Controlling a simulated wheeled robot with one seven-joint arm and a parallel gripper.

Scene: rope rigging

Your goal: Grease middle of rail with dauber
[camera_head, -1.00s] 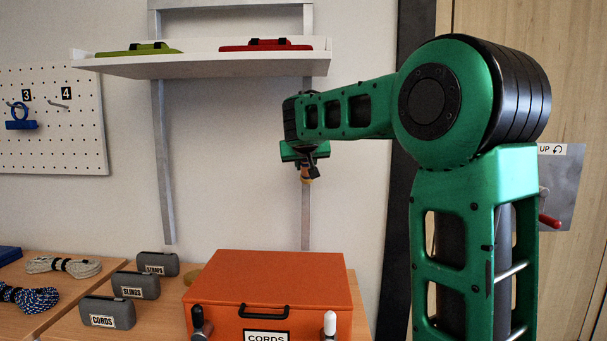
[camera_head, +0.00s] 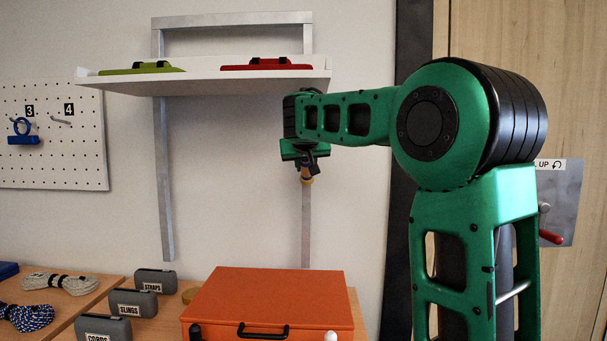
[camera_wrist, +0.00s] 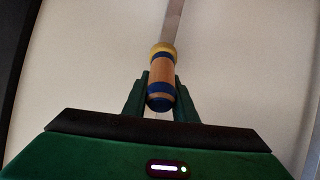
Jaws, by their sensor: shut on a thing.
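The dauber (camera_wrist: 160,82) has a wooden handle with blue bands and a yellow collar or head at its far end. My gripper (camera_wrist: 161,95) is shut on its handle in the wrist view. In the head view my gripper (camera_head: 305,163) hangs in front of the right-hand grey rail (camera_head: 306,225), below the shelf, with the dauber (camera_head: 306,178) partly showing under it. The rail also runs away beyond the dauber's yellow end in the wrist view (camera_wrist: 173,18). I cannot tell whether the dauber touches the rail.
A white shelf (camera_head: 215,88) with green and red items is above my gripper. A second rail (camera_head: 163,190) stands to the left. Below are an orange box (camera_head: 270,295) and several grey labelled cases (camera_head: 134,303). Ropes lie at left. The wall between the rails is clear.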

